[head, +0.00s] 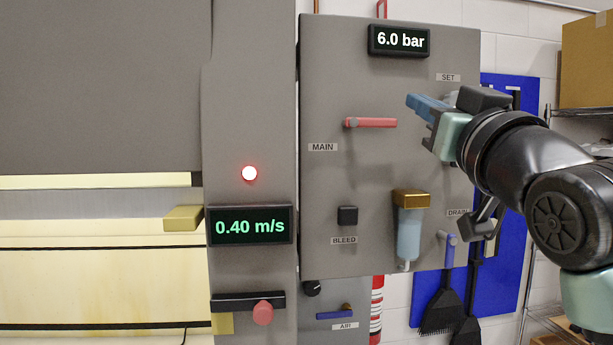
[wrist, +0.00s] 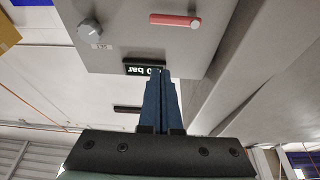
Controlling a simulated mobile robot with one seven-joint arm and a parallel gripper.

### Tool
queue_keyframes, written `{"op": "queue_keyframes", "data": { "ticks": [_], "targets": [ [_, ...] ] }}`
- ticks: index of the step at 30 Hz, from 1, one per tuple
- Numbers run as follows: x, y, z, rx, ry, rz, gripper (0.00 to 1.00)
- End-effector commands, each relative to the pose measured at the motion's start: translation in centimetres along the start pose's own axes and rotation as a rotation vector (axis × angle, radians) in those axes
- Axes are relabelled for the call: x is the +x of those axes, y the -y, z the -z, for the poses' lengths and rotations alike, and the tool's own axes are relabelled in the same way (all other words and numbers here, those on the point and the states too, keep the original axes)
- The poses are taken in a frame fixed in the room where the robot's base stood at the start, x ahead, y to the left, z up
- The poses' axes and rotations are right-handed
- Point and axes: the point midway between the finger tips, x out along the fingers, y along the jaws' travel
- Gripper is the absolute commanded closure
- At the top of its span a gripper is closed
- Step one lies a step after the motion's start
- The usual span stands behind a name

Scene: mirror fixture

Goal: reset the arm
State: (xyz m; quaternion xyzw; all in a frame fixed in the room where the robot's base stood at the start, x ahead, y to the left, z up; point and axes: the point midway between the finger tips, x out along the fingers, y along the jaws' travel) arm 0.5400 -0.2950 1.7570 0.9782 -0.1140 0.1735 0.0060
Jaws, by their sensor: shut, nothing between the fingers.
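My gripper (head: 426,104) is in front of the upper right of the grey panel (head: 330,220), its blue fingers pointing left and together, with nothing between them. My dark arm comes in from the right edge. In the wrist view my gripper (wrist: 160,90) has its fingers side by side, the tips overlapping the pressure display (wrist: 136,68), which appears upside down there. In the head view the display (head: 400,40) reads 6.0 bar. The red MAIN handle (head: 372,123) lies horizontal, left of the fingertips and apart from them. The SET knob (wrist: 90,29) is mostly hidden behind the gripper in the head view.
Below are a black BLEED button (head: 347,215), a filter bowl with a brass top (head: 409,225), and a blue DRAIN handle (head: 449,250). A left column has a 0.40 m/s display (head: 250,226) and a lit red lamp (head: 249,173). Brushes (head: 441,308) hang on a blue board.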

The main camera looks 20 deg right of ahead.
Motion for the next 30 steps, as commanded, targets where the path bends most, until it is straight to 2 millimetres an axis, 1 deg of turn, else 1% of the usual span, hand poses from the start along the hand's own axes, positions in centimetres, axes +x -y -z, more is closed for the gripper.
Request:
{"op": "queue_keyframes", "data": {
  "ticks": [4,5,8,9,11,12,14,15,17,18,20,21,24,27,30],
  "targets": [
    [0.0,0.1,-0.1,0.001,0.000,0.001,1.00],
    [-0.1,0.8,-0.4,0.004,-0.007,0.012,1.00],
    [-0.6,4.3,-1.2,0.014,-0.052,0.056,1.00],
    [-1.1,6.2,-1.6,0.019,-0.079,0.079,1.00],
    [-2.1,9.3,-2.1,0.029,-0.126,0.112,1.00],
    [-2.9,11.3,-2.5,0.036,-0.158,0.132,1.00],
    [-4.4,14.1,-2.9,0.048,-0.206,0.157,1.00],
    [-5.5,15.8,-3.2,0.055,-0.235,0.169,1.00],
    [-7.4,18.1,-3.6,0.067,-0.278,0.186,1.00],
    [-8.7,19.5,-3.9,0.074,-0.304,0.194,1.00],
    [-10.7,21.3,-4.2,0.083,-0.341,0.202,1.00],
    [-12.1,22.4,-4.5,0.088,-0.363,0.206,1.00],
    [-15.2,24.3,-4.9,0.097,-0.406,0.209,1.00],
    [-17.5,25.4,-5.1,0.099,-0.436,0.208,1.00],
    [-19.0,25.9,-5.2,0.099,-0.454,0.206,1.00]
  ]
}}
